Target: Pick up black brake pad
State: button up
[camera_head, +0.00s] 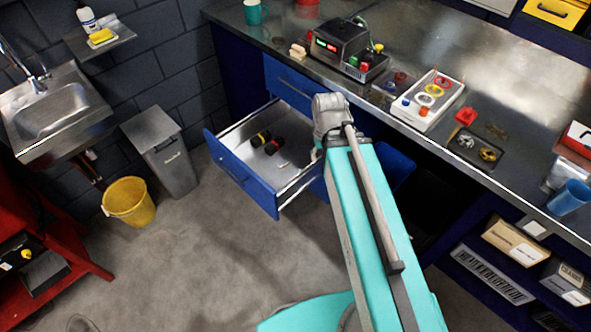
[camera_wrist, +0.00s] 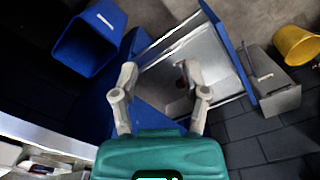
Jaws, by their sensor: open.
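I cannot pick out a black brake pad for certain in either view. The open blue drawer (camera_head: 240,178) holds two dark tools with yellow and red marks (camera_head: 264,141) and a small pale piece. In the wrist view the drawer (camera_wrist: 230,45) lies beyond my gripper (camera_wrist: 161,72), whose fingers are apart with nothing between them. A small dark red-tipped thing (camera_wrist: 181,81) shows in the drawer beside the right finger. In the head view my arm hides the gripper and part of the drawer's right side.
The bench (camera_head: 385,105) carries a black charger (camera_head: 340,42), a white tray (camera_head: 425,112) of coloured rings and a black tray (camera_head: 474,148) with brass-coloured parts. A grey bin (camera_head: 163,155) and yellow bucket (camera_head: 129,202) stand left of the drawer. A blue container (camera_wrist: 88,42) is left of my gripper.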

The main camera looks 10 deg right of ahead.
jog(key=shift+w+a, duration=0.1)
dwell(0.3)
jog(key=w+a+f+m+b, duration=0.1)
jog(key=w+f+m+b, duration=0.8)
jog(key=w+f+b, duration=2)
jog(key=shift+w+a+f+b, duration=0.2)
jog(key=shift+a+f+b, duration=0.15)
jog(key=shift+f+b, duration=0.9)
notch_tip(320, 180, down, 9)
jog(key=b, duration=0.8)
jog(key=shift+r, duration=0.2)
jog(key=shift+f+b, duration=0.1)
jog(key=shift+b, duration=0.3)
